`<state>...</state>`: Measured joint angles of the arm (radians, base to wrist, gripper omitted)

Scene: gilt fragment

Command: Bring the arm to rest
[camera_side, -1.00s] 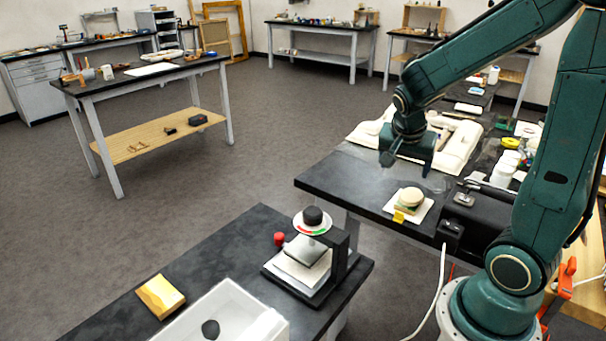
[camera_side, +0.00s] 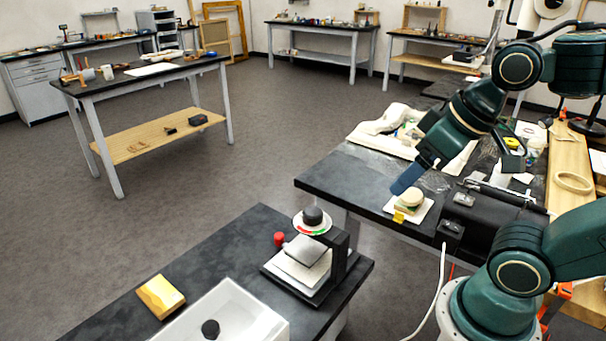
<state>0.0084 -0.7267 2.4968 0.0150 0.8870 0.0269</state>
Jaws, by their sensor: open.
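My gripper (camera_side: 412,174) hangs in the air over the right-hand bench, tilted down to the left. It is open, and nothing shows between its fingers. A blue finger is close to the round cream piece (camera_side: 412,198) in this view; I cannot tell the height gap. That piece sits on a small stack on a white square plate (camera_side: 424,212). A gold-faced block (camera_side: 160,296) lies on the front black table, far from my gripper.
The front table (camera_side: 215,262) also holds a white basin (camera_side: 190,325) with a dark lump (camera_side: 210,328), a stand (camera_side: 338,262) and a red piece (camera_side: 279,239). A black box (camera_side: 500,210) stands right of the plate. The floor (camera_side: 260,160) between the tables is clear.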

